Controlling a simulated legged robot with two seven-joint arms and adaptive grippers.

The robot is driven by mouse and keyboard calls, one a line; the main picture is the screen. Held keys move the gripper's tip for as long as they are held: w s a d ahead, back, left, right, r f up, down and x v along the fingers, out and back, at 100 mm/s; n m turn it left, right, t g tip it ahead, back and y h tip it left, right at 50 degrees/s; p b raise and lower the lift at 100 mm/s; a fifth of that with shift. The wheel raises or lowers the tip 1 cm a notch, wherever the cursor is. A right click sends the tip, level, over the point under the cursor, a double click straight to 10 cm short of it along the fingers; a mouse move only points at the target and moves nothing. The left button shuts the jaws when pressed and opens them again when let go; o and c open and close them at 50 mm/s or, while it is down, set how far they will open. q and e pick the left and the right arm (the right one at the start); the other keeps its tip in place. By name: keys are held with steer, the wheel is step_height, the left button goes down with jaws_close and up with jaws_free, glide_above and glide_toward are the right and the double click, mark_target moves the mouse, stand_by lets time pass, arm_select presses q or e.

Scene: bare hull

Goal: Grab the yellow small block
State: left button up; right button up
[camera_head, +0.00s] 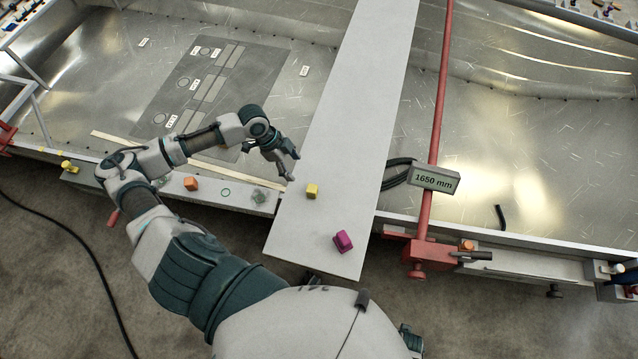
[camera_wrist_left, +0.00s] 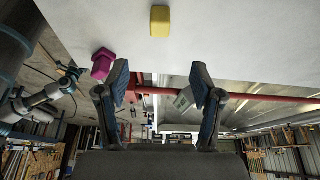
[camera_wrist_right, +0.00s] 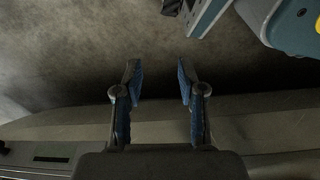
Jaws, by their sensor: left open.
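The small yellow block (camera_head: 312,191) lies on the pale plank in the head view. It also shows at the top of the left wrist view (camera_wrist_left: 160,20), beyond the fingertips and between their lines. My left gripper (camera_head: 291,167) is open and empty, just to the left of the yellow block and apart from it. Its two fingers stand wide apart in the left wrist view (camera_wrist_left: 160,78). My right gripper (camera_wrist_right: 160,72) is open and empty in the right wrist view, with bare floor beyond it. It is not seen in the head view.
A magenta block (camera_head: 343,241) lies on the plank (camera_head: 350,90) nearer to me. An orange block (camera_head: 191,184) sits on the ledge at left.

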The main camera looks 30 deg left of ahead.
arm_select(q)
glide_toward(310, 188)
steer(key=b+x, duration=0.1)
steer(key=x, duration=0.5)
steer(key=shift+a+f, duration=0.1)
steer(key=shift+a, duration=0.1)
steer(key=shift+d+f+b, duration=0.35)
steer(key=shift+d, duration=0.3)
steer(key=x, duration=0.3)
steer(key=shift+w+f+b, duration=0.15)
steer(key=shift+f+b, duration=0.2)
steer(key=shift+f, duration=0.05)
steer(key=shift+w+a+f, duration=0.1)
steer(key=shift+a+f, duration=0.05)
steer(key=shift+f, duration=0.2)
steer(key=shift+a+f, duration=0.1)
steer(key=shift+a, duration=0.1)
steer(key=shift+d, duration=0.6)
steer(key=c, duration=1.2)
arm_select(e)
step_height(310, 188, up, 6)
steer(key=w+a, duration=0.2)
